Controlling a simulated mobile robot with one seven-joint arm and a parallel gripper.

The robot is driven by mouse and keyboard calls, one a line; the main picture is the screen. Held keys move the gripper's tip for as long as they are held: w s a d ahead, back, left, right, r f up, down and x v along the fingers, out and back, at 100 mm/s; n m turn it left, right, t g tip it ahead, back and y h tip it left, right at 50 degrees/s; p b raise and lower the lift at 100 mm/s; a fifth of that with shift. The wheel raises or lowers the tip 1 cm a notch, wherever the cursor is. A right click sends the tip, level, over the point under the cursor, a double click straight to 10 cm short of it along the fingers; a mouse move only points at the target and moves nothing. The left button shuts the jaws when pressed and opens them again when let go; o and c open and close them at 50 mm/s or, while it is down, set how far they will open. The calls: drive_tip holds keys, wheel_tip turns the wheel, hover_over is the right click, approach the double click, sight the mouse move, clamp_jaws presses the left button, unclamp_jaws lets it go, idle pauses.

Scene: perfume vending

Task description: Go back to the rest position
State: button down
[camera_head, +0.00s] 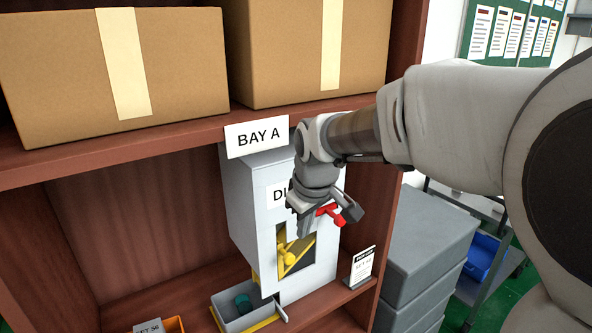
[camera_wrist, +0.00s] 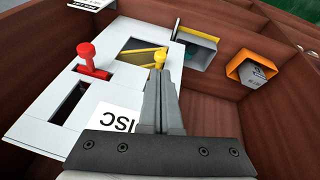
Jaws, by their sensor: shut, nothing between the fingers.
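My gripper (camera_head: 303,220) is in front of the white dispenser (camera_head: 243,208) on the shelf under the BAY A sign. In the wrist view my gripper (camera_wrist: 160,78) shows its fingers together, with nothing between them. The fingers point toward the dispenser's window, where a yellow knob (camera_head: 289,257) shows; the yellow knob (camera_wrist: 159,57) also shows just beyond the fingertips in the wrist view. Whether they touch cannot be told. A red knob (camera_wrist: 87,52) stands on the dispenser's face; in the head view the red part (camera_head: 330,211) is partly behind my gripper.
A grey tray (camera_head: 224,311) at the dispenser's foot holds a dark green item (camera_head: 243,302). An orange bin (camera_head: 172,325) stands left of it. Cardboard boxes (camera_head: 180,70) fill the upper shelf. Grey crates (camera_head: 425,245) and a blue bin (camera_head: 484,257) stand right of the shelf.

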drive_tip(key=s+d+r+m, duration=0.1)
drive_tip(key=s+d+m, duration=0.3)
drive_tip(key=s, duration=0.7)
drive_tip(key=s+d+r+m+t+h, duration=0.1)
drive_tip(key=s+d+m, duration=0.3)
drive_tip(key=s+d, duration=0.4)
drive_tip(key=s, duration=0.3)
drive_tip(key=shift+s+d+t, duration=0.25)
drive_tip(key=shift+d+t, duration=0.05)
drive_tip(key=shift+d, duration=0.05)
